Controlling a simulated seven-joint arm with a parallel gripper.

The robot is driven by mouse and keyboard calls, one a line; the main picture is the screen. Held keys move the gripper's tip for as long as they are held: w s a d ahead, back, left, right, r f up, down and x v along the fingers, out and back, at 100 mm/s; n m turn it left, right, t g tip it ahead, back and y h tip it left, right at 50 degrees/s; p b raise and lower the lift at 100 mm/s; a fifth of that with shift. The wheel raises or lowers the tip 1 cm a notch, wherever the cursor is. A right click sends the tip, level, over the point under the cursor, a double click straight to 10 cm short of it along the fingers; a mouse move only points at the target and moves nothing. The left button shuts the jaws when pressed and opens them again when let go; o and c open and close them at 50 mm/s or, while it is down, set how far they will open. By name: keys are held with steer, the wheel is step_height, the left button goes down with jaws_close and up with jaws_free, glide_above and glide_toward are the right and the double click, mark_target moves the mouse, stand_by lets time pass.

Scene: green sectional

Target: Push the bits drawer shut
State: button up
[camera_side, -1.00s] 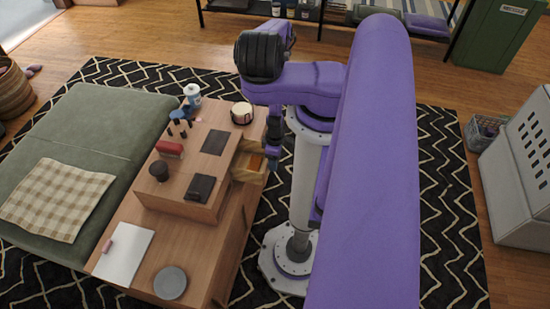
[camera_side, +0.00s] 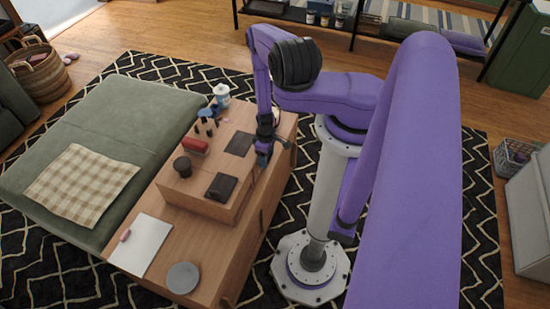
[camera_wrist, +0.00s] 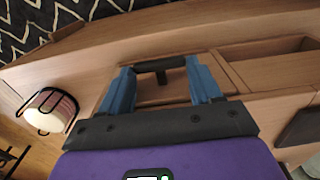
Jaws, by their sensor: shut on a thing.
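The wooden box (camera_side: 208,205) stands on the low wooden cabinet, and the bits drawer is in its right side. In the side view my gripper (camera_side: 264,155) is at that side and hides most of the drawer. In the wrist view my gripper (camera_wrist: 160,74) has its two blue fingers on either side of the drawer's dark bar handle (camera_wrist: 158,64), shut on it. Wooden drawer surface (camera_wrist: 155,92) shows between the fingers. An open, empty-looking compartment (camera_wrist: 270,52) lies right of them. How far the drawer stands out is unclear.
A drum-like pot (camera_wrist: 50,110) stands left of my gripper in the wrist view. On the box are a black pad (camera_side: 221,187), a red object (camera_side: 194,146) and a brown pot (camera_side: 182,167). A blue-and-white can (camera_side: 222,94) stands behind. Patterned rug (camera_side: 290,200) surrounds the cabinet.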

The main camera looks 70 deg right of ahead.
steer(key=shift+w+d, duration=0.1)
steer(key=shift+w, duration=0.25)
steer(key=o, duration=1.5)
steer(key=shift+s+r, duration=0.1)
step_height(320, 180, up, 17)
steer(key=shift+r, duration=0.15)
